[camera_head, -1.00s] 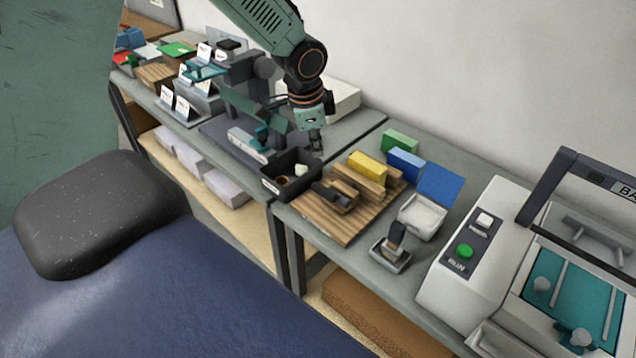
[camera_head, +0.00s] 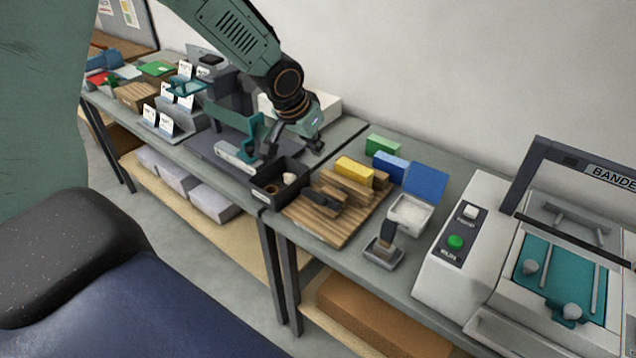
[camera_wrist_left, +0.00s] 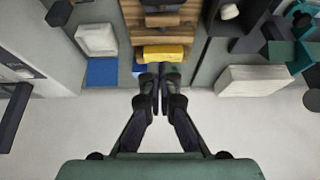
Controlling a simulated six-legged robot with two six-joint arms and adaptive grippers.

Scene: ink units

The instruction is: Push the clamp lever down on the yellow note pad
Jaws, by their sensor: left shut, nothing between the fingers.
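The yellow note pad (camera_head: 355,170) lies on the wooden board (camera_head: 325,235) beside wooden blocks with dark parts (camera_head: 325,198). I cannot make out clearly which part is the clamp lever. The yellow pad also shows in the left wrist view (camera_wrist_left: 165,53), just past my fingertips. My left gripper (camera_head: 317,147) is above the bench, behind the black bin and left of the yellow pad in the head view. In the wrist view its fingers (camera_wrist_left: 160,76) are together and empty. I cannot tell how far above the pad they are. My right gripper is not in view.
A black bin (camera_head: 264,195) stands left of the board. Green (camera_head: 382,145) and blue (camera_head: 390,167) blocks stand behind the pad. A blue-lidded white box (camera_head: 409,213), a stamp-like tool (camera_head: 384,245) and a banding machine (camera_head: 463,230) are right. A teal-armed device (camera_head: 255,132) is left.

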